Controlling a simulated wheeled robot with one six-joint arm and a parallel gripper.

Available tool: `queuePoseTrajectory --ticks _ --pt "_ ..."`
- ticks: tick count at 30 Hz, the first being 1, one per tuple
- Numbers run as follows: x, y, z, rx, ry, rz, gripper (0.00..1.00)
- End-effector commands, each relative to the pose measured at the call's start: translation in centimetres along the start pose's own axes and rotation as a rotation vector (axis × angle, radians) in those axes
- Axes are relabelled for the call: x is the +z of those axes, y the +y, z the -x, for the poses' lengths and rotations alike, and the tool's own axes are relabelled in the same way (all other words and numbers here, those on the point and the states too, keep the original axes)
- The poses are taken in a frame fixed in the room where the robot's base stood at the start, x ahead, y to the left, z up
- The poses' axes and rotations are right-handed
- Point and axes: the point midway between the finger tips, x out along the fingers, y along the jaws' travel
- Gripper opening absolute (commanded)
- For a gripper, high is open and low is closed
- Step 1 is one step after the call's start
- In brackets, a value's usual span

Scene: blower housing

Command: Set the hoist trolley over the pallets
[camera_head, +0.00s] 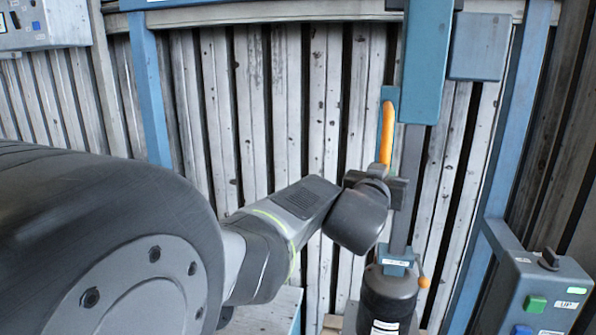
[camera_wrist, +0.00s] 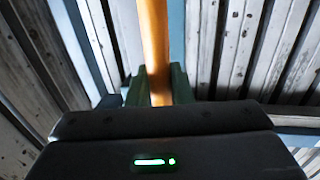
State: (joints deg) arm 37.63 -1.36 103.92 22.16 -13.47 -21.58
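An orange upright handle (camera_head: 387,132) stands against a blue plate, beside a blue column (camera_head: 427,60). My gripper (camera_head: 380,172) is at the lower part of this handle. In the wrist view the handle (camera_wrist: 155,45) runs down between the two dark green fingers of my gripper (camera_wrist: 158,88). The fingers look closed against its sides. No hoist trolley or pallets can be clearly picked out. A dark cylindrical unit (camera_head: 388,300) with a small orange-tipped lever (camera_head: 423,282) is below the column.
A grey-blue control box (camera_head: 545,290) with a black knob, a green button and a blue button stands at lower right. Another panel (camera_head: 40,25) is at upper left. Blue posts (camera_head: 148,90) and a wall of weathered slats (camera_head: 265,110) are behind my arm.

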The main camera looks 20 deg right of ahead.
Motion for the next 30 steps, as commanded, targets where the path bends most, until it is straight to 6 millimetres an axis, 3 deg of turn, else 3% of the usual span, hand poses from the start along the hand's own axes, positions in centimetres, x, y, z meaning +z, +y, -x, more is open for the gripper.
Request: queuePoseTrajectory --ticks 1,3,16,30 --pt "0.0 0.2 0.0 0.003 0.000 0.001 0.26" --pt "0.0 0.1 0.0 0.003 0.000 0.001 0.39" --pt "-0.2 0.1 0.9 0.002 0.003 0.001 0.39" --pt "-0.3 0.1 8.5 0.002 0.003 0.000 0.39"
